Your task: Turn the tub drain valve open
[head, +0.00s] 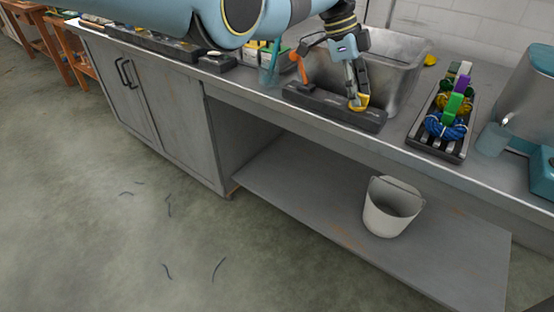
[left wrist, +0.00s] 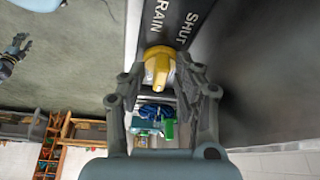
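The yellow drain valve knob (head: 358,103) sits on the dark panel (head: 310,97) at the front of the metal tub (head: 402,72). In the left wrist view the knob (left wrist: 158,66) has a raised grip bar, and the panel beside it reads "DRAIN" and "SHUT". My left gripper (head: 356,92) points down at the knob. In the left wrist view its fingers (left wrist: 166,78) are apart, one on each side of the knob; contact is not clear. A dark gripper, apparently my right one (left wrist: 20,46), shows small at the left edge; its opening is unclear.
A rack of coloured skeins (head: 424,146) and a clear cup (head: 492,140) stand to the right. A bucket (head: 391,210) is on the lower shelf.

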